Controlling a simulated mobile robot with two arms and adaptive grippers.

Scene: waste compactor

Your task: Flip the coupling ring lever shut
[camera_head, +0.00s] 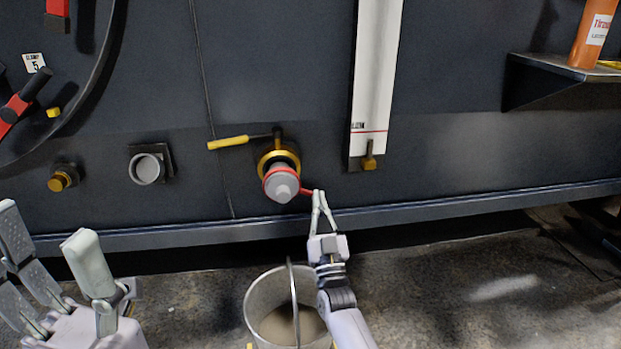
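The coupling (281,182) sticks out of the dark panel below a brass collar (278,157), with a grey cap on its end and a red ring around it. The red ring lever (304,191) points out to the right from the ring. My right gripper (319,194) has its fingertips together at the lever's outer end. I cannot tell whether the lever tip is between the fingers or only beside them. My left gripper (50,245) is open and empty at the lower left, well away from the coupling.
A yellow-handled valve lever (228,142) lies left above the coupling. A grey round port (147,168) and a brass fitting (63,178) are further left. A metal bucket (262,300) stands on the floor below. A ledge (440,204) runs along the panel's foot. A shelf (560,68) juts out at upper right.

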